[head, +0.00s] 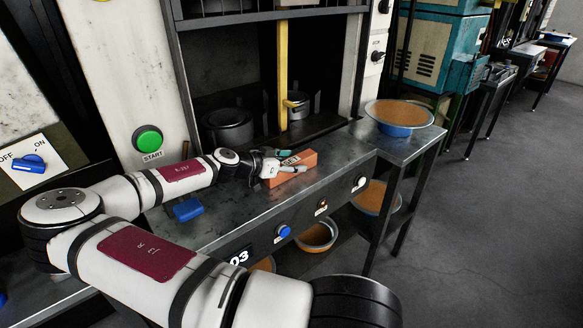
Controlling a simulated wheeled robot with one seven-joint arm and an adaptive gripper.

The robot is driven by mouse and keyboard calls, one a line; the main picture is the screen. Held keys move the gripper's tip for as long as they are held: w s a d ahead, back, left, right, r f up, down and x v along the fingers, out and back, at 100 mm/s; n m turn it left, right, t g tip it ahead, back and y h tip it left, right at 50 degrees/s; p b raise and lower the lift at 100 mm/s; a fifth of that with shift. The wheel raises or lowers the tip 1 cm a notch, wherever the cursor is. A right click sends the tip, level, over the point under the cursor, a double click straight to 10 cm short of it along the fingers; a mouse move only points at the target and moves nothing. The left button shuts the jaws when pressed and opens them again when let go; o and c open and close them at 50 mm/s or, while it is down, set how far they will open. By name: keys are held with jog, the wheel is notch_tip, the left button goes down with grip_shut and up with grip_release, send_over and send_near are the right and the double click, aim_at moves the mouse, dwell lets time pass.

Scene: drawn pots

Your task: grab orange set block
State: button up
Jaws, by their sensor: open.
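An orange block (309,163) with a label on its top lies on the grey metal bench (235,207), in front of the dark machine opening. My gripper (298,163) is at the block, with its fingers reaching over the block's top and near side. The fingers are apart. My gripper hides part of the block's left end and top. I cannot tell whether the fingers touch the block.
A blue block (187,209) lies on the bench left of my gripper. Dark pots (229,126) stand in the opening behind, near a yellow upright bar (283,75). A wide bowl (400,113) stands on the side table at right. Several bowls sit on the shelf below.

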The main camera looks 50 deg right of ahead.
grip_shut()
jog(key=shift+r, duration=0.15)
jog(key=shift+r, duration=1.3)
jog(key=s+a+r, duration=0.2)
jog(key=s+a, duration=0.8)
jog(key=a, duration=0.1)
jog(key=shift+s+a, duration=0.4)
jog(key=shift+r, duration=0.1)
